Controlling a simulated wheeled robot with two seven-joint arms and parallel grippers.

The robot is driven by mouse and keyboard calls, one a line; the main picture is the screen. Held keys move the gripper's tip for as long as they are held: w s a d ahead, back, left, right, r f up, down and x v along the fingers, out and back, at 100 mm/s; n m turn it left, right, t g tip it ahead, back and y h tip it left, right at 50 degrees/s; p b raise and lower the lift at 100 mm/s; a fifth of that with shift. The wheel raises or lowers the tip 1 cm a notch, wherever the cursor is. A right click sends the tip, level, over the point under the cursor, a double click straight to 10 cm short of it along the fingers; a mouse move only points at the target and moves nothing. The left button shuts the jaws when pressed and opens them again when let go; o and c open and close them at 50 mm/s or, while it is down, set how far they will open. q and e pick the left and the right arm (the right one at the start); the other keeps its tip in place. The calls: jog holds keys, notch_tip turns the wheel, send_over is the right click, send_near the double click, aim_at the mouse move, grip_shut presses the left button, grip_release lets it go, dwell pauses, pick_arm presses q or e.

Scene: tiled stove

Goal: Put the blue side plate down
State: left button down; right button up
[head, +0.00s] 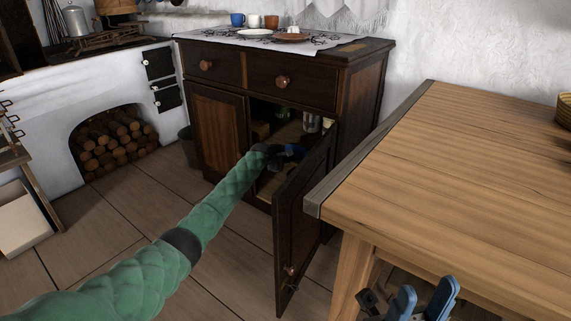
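My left arm, in a green padded sleeve, reaches from the lower left into the open right side of the dark wooden cabinet (207,88). My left gripper (292,152) is at the opening, above the lower shelf board (268,184). Dark blue shows at the gripper, but I cannot tell fingers from plate there, nor whether it is open or shut. No blue side plate can be made out clearly. My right gripper (424,300) is at the bottom edge, by the wooden table, with its two blue fingers apart and nothing seen between them.
The cabinet door (297,220) stands open to the right of my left arm. A metal can (312,123) stands inside. Cups (254,21) and plates stand on the cabinet top. The wooden table (460,165) is mostly bare, with a basket (565,110) at its right edge.

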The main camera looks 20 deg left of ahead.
pick_arm(q)
jog(key=c, duration=1.6)
grip_release()
jog(key=shift+c, duration=0.2)
